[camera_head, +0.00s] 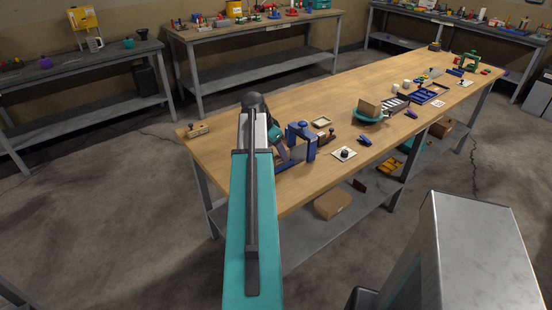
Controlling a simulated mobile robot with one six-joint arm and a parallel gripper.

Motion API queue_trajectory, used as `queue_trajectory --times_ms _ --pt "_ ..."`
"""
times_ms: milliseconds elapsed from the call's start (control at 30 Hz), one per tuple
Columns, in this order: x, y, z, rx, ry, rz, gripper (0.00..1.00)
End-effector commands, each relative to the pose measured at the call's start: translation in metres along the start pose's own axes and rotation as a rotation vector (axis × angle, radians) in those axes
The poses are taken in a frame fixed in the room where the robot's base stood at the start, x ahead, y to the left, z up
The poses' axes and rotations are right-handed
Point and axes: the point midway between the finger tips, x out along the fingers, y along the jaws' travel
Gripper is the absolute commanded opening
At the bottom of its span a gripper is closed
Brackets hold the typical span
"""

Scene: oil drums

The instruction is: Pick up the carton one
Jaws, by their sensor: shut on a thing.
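A tan carton (369,107) sits in or on a round teal dish-like object (366,118) near the middle of the wooden workbench (310,115). I cannot tell exactly how it rests there. My arm rises from the bottom of the view and reaches over the bench's near left end. Its upper link hides most of what lies beyond it, and my gripper cannot be made out. What it holds is hidden too. The carton on the bench stands well to the right of my arm.
A blue press-like tool (301,138) stands close to the right of my arm. Other cartons lie on the lower shelf, one near (332,204) and one farther back (441,127). Small parts and trays crowd the bench's far end. The bench's front left is mostly clear.

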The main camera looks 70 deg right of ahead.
Motion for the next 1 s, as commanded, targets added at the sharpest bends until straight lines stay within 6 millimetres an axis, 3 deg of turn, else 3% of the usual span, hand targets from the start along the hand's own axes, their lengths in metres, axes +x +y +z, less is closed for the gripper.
queue_trajectory --times_ms 333,767,1000 --pt "-0.005 -0.001 -0.003 0.000 0.001 -0.001 0.32" --pt "-0.032 -0.001 -0.013 -0.002 0.000 0.001 0.32" --pt "-0.038 0.017 -0.003 -0.002 0.000 0.001 0.32"
